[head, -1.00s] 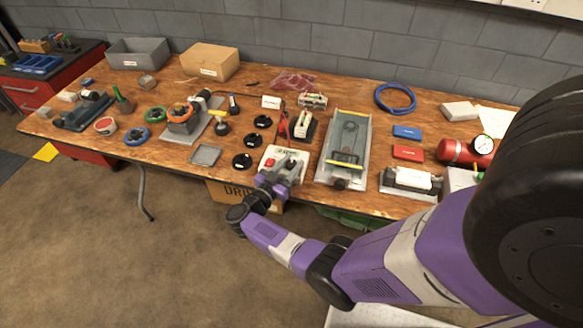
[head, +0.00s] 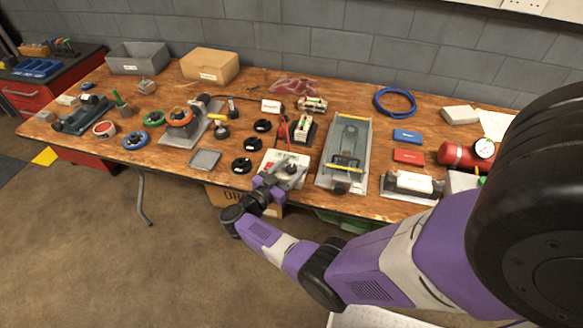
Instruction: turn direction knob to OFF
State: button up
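A pale control box (head: 273,158) with a red button (head: 265,167) sits near the front edge of the wooden bench in the head view. The direction knob is not discernible; my gripper covers the right part of the box. My gripper (head: 286,172) is over that right part, close to its top face. I cannot tell whether it touches the knob, or whether its fingers are open or shut, because the fingers are small and partly hidden by my wrist.
Right of the box is a long grey device (head: 329,172) with yellow bars. Behind it stands a unit with red and black parts (head: 301,129). Bare bench (head: 172,163) shows farther left.

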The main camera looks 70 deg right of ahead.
jog(key=shift+b+v, duration=0.55)
jog(key=shift+v, duration=3.4)
